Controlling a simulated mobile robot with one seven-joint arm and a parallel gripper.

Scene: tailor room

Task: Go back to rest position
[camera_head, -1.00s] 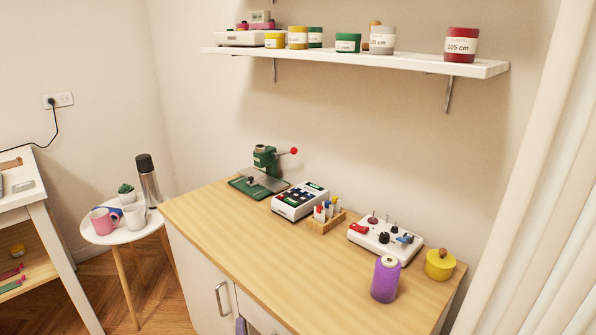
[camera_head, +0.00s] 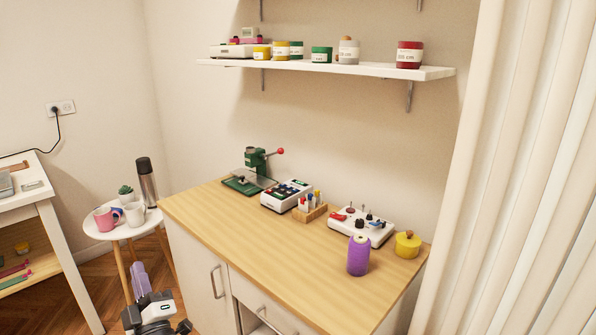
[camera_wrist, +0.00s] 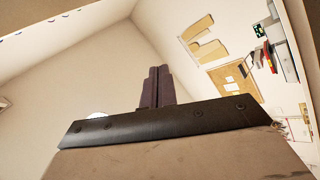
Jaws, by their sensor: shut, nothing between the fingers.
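My gripper (camera_head: 138,268) shows at the lower left of the head view, in front of the wooden cabinet's left side and below the small round table. Its purple fingers point up and are together, with nothing between them. In the wrist view the two fingers (camera_wrist: 157,72) stand side by side, pressed together and empty. Behind them are pale walls, and no work surface is close to the tips.
The wooden-topped cabinet (camera_head: 235,235) holds a green press (camera_head: 256,162), a purple thread spool (camera_head: 358,256) and a yellow pot (camera_head: 407,244). A round table (camera_head: 122,228) with mugs stands left. A wall shelf (camera_head: 330,67) holds jars. A curtain (camera_head: 520,180) hangs right.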

